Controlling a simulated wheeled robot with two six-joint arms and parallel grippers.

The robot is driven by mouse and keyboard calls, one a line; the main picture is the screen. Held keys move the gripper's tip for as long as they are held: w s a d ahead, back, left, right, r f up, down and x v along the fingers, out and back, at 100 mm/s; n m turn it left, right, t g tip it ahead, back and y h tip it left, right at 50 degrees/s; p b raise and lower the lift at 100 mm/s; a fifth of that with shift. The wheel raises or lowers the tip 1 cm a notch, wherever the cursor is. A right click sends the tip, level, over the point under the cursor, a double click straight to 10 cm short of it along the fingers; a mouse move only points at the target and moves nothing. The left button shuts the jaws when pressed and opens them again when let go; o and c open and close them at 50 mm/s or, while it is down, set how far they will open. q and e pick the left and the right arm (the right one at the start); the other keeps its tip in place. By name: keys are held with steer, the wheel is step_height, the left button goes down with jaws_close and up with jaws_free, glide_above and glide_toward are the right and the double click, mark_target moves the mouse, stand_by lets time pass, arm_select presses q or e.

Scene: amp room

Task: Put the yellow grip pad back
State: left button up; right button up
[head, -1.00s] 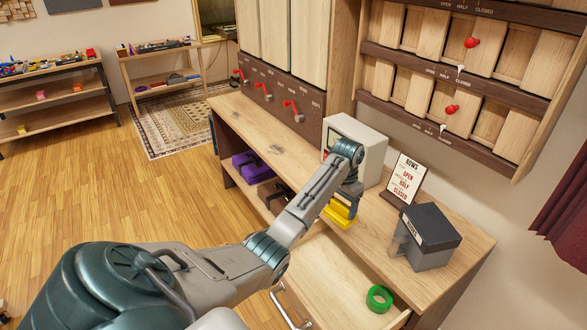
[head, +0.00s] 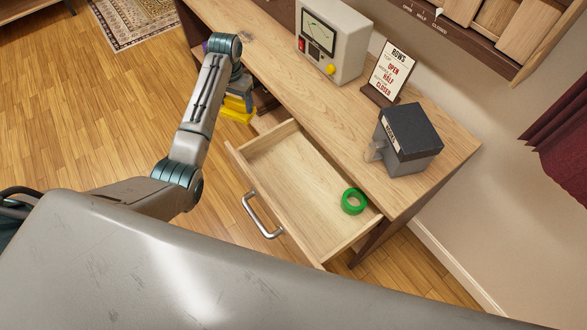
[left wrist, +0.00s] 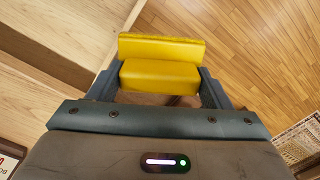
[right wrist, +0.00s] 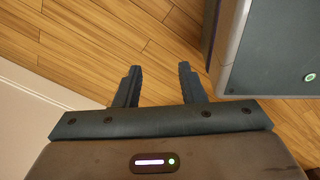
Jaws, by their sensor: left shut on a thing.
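The yellow grip pad (left wrist: 161,65) is a stepped yellow block in the left wrist view, held between both fingers of my left gripper (left wrist: 160,85). In the head view the pad (head: 238,110) shows just below my left gripper (head: 238,97), off the front edge of the desk and left of the open drawer. My right gripper (right wrist: 157,85) is not in the head view. In its own wrist view its fingers are apart with nothing between them, above the wood floor.
The open drawer (head: 290,180) holds a green tape roll (head: 354,201) at its right end. On the desk (head: 290,75) stand a meter box (head: 331,38), a sign (head: 391,71) and a dark grey box (head: 408,140). Floor (head: 75,110) is clear at left.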

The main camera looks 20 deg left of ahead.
arm_select(q)
steer(key=s+d+f+m+p, duration=0.1)
steer(key=s+d+f, duration=0.25)
steer(key=d, duration=0.55)
steer(key=s+d+f+m+p, duration=0.1)
steer(key=s+d+f, duration=0.1)
steer(key=s+d, duration=0.5)
steer(key=d+f, duration=0.1)
steer(key=f, duration=0.2)
steer(key=d+f, duration=0.1)
steer(key=f, duration=0.2)
steer(key=w+d+f+p, duration=0.1)
steer(key=f, duration=0.3)
steer(key=shift+w, duration=0.1)
steer(key=shift+f, duration=0.5)
arm_select(e)
steer(key=s+r, duration=0.3)
steer(key=shift+s+a+r, duration=0.2)
steer(key=shift+a, duration=0.2)
steer(key=shift+w+f, duration=0.1)
steer(key=shift+w, duration=0.1)
arm_select(q)
steer(key=o, duration=0.9)
steer(key=shift+f, duration=0.1)
steer(key=shift+o, duration=0.2)
arm_select(e)
steer(key=shift+a, duration=0.2)
